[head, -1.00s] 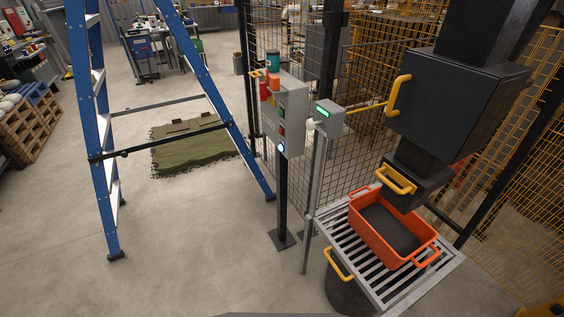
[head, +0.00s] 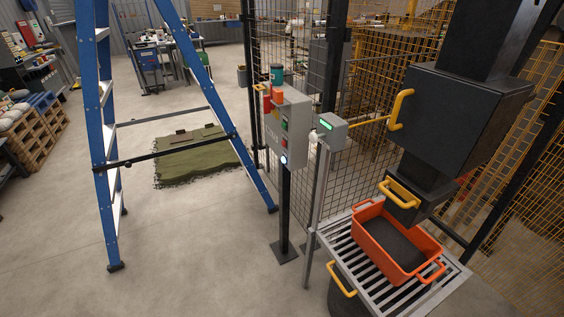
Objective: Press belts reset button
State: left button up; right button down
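A grey control box (head: 287,127) stands on a dark post in the middle of the head view. Its front carries a column of buttons: a green one (head: 285,125), a dark red one (head: 283,141) and a lit white-blue one (head: 284,160) at the bottom. The labels are too small to read, so I cannot tell which button is the belts reset. Orange-red items and a teal cup (head: 277,73) sit on or by the box's top. Neither of my grippers is in view.
Right of the box are a small green-lit panel (head: 328,128), a slatted grey table (head: 333,237) with an orange crate (head: 362,252), and a black press (head: 455,110). Floor in front is clear.

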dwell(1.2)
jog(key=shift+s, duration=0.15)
